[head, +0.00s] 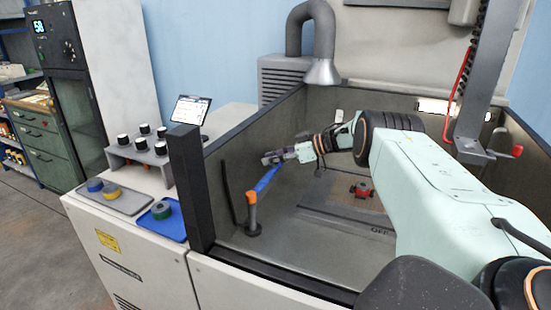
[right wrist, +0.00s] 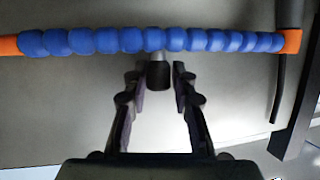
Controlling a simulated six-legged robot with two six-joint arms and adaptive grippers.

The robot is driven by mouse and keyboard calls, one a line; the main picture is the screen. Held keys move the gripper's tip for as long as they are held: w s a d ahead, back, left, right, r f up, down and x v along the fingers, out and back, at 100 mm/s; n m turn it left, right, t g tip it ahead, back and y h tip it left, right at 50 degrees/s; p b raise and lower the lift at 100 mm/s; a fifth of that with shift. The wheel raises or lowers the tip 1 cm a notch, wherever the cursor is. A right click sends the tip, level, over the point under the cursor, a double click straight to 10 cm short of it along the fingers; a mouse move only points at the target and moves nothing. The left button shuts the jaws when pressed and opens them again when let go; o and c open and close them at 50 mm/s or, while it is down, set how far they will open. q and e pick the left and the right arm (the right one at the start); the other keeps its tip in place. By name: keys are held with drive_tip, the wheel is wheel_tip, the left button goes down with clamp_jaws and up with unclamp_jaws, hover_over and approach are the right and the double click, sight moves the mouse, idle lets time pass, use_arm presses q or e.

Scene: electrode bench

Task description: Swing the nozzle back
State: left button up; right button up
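The nozzle is a blue segmented arm (right wrist: 150,40) lying across the top of the right wrist view. It has an orange end (right wrist: 8,44) at left and an orange joint (right wrist: 290,40) at right. A small dark knob (right wrist: 159,76) on a grey stem sticks out from its middle. My right gripper (right wrist: 160,72) is open, its fingertips on either side of the knob; I cannot tell whether they touch it. In the head view the nozzle (head: 266,180) slants up from an orange-topped post (head: 251,198), and my right gripper (head: 268,158) is close to its upper end. My left gripper is not in view.
The post stands inside a grey tank (head: 290,218) with raised walls. A small red part (head: 361,190) sits on the tank floor. A metal bracket with a red cable (head: 479,90) hangs at right. Trays and knobs (head: 140,145) are on the left bench.

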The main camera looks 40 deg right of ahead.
drive_tip(key=o, duration=0.3)
drive_tip(key=shift+w, duration=0.15)
drive_tip(key=shift+s+d+r, duration=0.1)
drive_tip(key=shift+s+d, duration=0.1)
drive_tip(key=shift+s, duration=0.1)
drive_tip(key=v, duration=1.1)
drive_tip(key=shift+s, duration=0.2)
drive_tip(key=shift+s+d+r, duration=0.1)
drive_tip(key=shift+s+r, duration=0.05)
drive_tip(key=shift+r, duration=0.05)
